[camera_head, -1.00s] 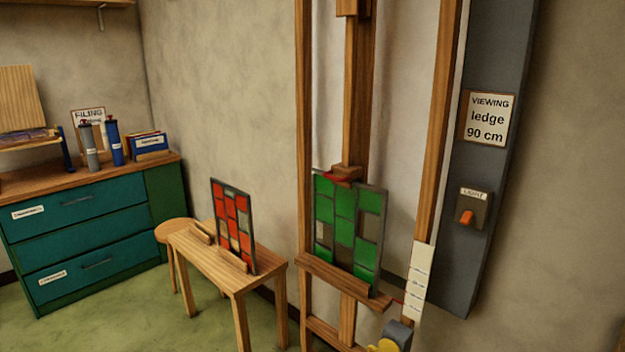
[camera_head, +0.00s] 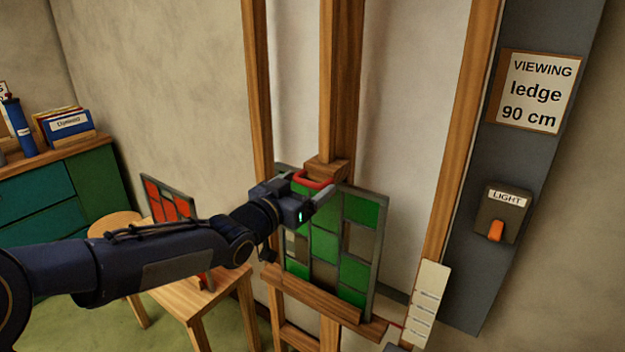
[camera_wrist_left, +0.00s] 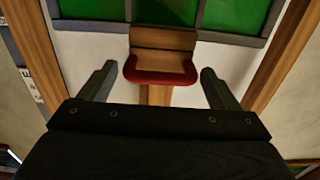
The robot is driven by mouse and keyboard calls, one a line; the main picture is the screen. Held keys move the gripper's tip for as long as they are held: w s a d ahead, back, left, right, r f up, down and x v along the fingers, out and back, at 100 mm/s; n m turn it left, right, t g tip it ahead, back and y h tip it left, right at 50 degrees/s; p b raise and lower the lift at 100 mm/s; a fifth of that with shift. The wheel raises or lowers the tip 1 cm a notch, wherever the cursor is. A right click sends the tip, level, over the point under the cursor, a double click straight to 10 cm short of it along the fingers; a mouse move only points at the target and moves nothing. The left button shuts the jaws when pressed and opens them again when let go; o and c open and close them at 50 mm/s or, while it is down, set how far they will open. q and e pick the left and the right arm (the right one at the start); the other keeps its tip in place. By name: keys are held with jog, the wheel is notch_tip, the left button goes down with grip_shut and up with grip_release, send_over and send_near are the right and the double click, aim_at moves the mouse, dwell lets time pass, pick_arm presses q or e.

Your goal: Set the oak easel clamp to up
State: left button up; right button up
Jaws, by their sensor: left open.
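The oak easel (camera_head: 345,90) stands against the wall with a green leaded panel (camera_head: 325,226) on its ledge. The easel clamp (camera_head: 327,169), a wooden block with a red handle (camera_head: 314,179), sits at the panel's top edge. My left gripper (camera_head: 316,196) is at the clamp, its fingers apart. In the left wrist view the red handle (camera_wrist_left: 160,77) lies between and just beyond the open fingertips (camera_wrist_left: 159,74), with a gap on both sides. My right gripper is not in view.
A red leaded panel (camera_head: 165,199) stands on a small wooden table (camera_head: 190,305) behind my left arm. A grey post (camera_head: 485,200) at right bears a "VIEWING ledge 90 cm" sign (camera_head: 536,91) and a light switch (camera_head: 496,229). A teal cabinet (camera_head: 40,207) is at far left.

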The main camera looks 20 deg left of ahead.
pick_arm(q)
jog(key=shift+x, duration=1.05)
jog(key=shift+w+d, duration=0.2)
jog(key=shift+w, duration=0.35)
jog(key=shift+s, duration=0.1)
jog(key=c, duration=1)
jog(key=shift+r, duration=0.1)
jog(key=shift+c, duration=0.4)
